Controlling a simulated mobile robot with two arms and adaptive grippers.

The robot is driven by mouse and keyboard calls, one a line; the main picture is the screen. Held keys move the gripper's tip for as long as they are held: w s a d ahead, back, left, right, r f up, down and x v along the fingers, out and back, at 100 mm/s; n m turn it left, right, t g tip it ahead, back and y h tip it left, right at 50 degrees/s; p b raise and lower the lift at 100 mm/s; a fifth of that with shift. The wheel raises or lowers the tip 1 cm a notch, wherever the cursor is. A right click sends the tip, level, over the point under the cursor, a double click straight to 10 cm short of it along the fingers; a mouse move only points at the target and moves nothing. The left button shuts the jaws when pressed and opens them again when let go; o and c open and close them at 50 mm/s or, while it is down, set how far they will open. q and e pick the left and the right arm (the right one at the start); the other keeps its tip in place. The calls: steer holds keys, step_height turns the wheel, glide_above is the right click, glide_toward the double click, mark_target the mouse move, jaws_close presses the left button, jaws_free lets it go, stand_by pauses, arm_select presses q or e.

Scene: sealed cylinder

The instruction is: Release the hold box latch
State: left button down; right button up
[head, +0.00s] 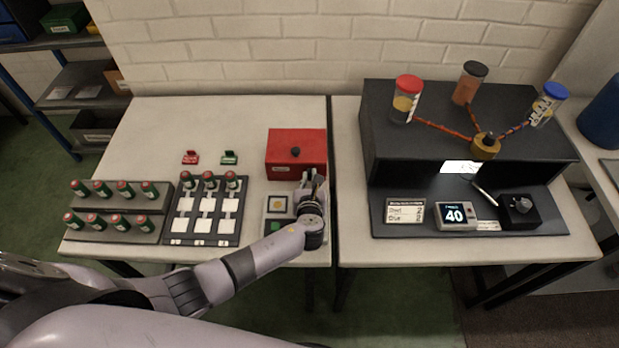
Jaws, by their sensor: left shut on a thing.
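The red hold box (285,145) stands at the back right of the left table. My right gripper is not in view.
A panel with yellow and green squares (276,206) lies below the box, partly behind my arm. Left of it are a pad tray (183,225) with red-capped vials and a vial rack (155,236). A dark bench (410,165) stands on the right table.

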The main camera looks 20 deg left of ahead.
arm_select(q)
steer(key=c, duration=1.7)
jaws_free()
steer(key=shift+s, duration=0.1)
steer(key=v, duration=1.2)
steer(key=shift+r, duration=0.1)
